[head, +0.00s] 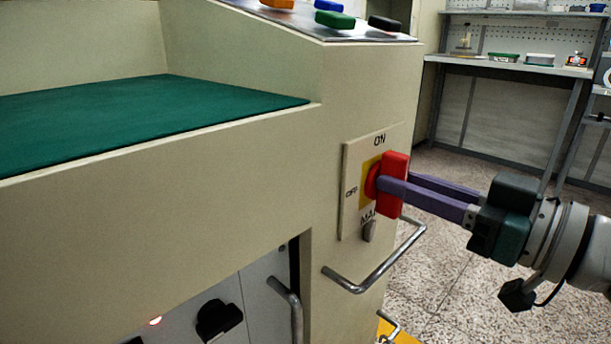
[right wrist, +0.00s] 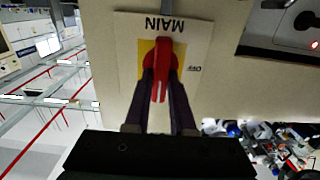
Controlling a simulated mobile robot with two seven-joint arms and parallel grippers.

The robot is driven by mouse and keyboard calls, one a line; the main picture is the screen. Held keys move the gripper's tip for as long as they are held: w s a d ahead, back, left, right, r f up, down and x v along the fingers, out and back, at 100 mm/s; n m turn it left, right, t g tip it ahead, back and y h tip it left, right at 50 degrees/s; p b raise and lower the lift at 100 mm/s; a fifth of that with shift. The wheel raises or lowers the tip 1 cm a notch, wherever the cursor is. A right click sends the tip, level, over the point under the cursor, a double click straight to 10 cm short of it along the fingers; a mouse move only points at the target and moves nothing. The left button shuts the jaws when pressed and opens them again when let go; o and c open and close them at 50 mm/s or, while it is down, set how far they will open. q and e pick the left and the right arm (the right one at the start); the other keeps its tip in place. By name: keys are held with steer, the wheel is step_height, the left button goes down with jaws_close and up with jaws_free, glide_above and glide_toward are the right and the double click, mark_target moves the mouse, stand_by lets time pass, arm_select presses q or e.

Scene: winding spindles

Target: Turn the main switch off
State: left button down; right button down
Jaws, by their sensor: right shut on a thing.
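The main switch has a red handle (head: 397,170) on a yellow square (head: 368,192), set on a cream plate (head: 350,215) on the machine's front. The handle stands upright, in line with the ON label above; the OFF label is at the left. My right gripper (head: 390,188) comes in from the right, with its purple fingers shut on the red handle. In the right wrist view the fingers lie on both sides of the red handle (right wrist: 161,68), and the plate appears upside down with MAIN at the top. My left gripper is not in view.
A bent metal handle (head: 372,279) sticks out below the switch plate. A grey metal piece (head: 368,231) sits at the plate's lower edge. A black knob (head: 218,320) and a lit red lamp (head: 154,321) are at the lower left. A shelf bench (head: 500,67) stands behind.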

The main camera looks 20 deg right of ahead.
stand_by(0.4)
steer(key=shift+r+n+p, duration=0.1)
steer(key=shift+n+p, duration=0.4)
steer(key=shift+n, duration=0.2)
steer(key=shift+a+n+p, duration=0.15)
steer(key=shift+n+p, duration=0.45)
steer(key=shift+n, duration=0.6)
steer(key=n+p, duration=0.1)
steer(key=n, duration=0.3)
steer(key=shift+s+a+n, duration=0.1)
steer(key=shift+n, duration=0.2)
steer(key=n, duration=0.4)
steer(key=shift+a+f+p, duration=0.1)
steer(key=shift+f+p, duration=0.25)
steer(key=shift+p, duration=0.05)
steer(key=shift+f+n, duration=0.15)
steer(key=shift+n, duration=2.65)
steer(key=c, duration=0.8)
jaws_free()
steer(key=shift+o, duration=0.2)
